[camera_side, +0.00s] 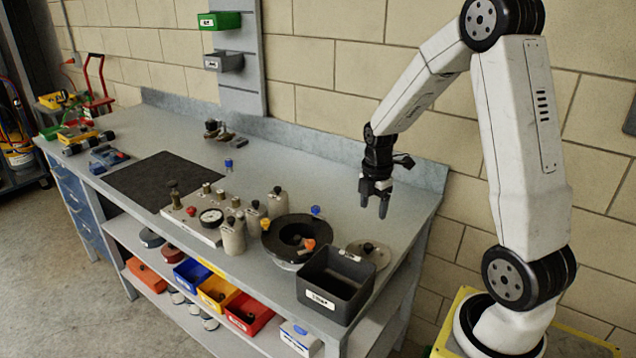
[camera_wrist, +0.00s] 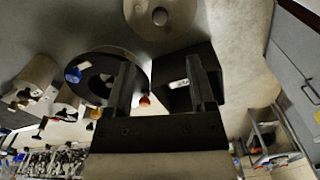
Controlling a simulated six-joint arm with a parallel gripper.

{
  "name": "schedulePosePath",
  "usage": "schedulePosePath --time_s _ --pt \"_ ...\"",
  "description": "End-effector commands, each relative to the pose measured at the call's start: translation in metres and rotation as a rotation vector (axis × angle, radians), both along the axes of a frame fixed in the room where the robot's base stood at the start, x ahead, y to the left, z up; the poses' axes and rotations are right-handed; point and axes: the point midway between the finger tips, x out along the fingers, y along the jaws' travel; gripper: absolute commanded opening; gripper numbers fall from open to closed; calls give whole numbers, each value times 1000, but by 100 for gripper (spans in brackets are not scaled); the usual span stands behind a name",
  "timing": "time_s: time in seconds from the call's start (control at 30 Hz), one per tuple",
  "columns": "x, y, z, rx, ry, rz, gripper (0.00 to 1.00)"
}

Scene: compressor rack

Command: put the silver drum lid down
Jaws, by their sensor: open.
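The silver drum lid (camera_side: 379,258) is a flat round disc with a dark knob in its middle. It lies on the bench top near the right end, partly hidden by the dark bin. In the wrist view the lid (camera_wrist: 178,22) is at the top edge, partly cut off. My gripper (camera_side: 375,205) hangs in the air above the bench, over the lid's area and apart from it. Its fingers (camera_wrist: 162,82) are spread with nothing held between them. The drum (camera_side: 275,238), with a black ring top, stands left of the lid.
A dark open bin (camera_side: 335,297) stands at the bench's front right, beside drum and lid. Blue and orange knobs stick out at the drum's rim. Small grey canisters (camera_side: 232,238) and a gauge plate (camera_side: 200,228) stand farther left. The bench behind the drum is clear.

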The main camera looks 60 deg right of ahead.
Motion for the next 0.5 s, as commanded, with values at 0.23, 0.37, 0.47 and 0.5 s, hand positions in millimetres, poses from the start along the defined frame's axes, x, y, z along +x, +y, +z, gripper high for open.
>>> schedulePosePath --time_s 0.23,0.37,0.47,0.5 --pt "0 0 0 0 0 0 71" --pt "0 0 0 0 0 0 71" --pt "0 2 0 -1 -2 -7 71" --pt "1 3 0 -2 -3 -13 71"
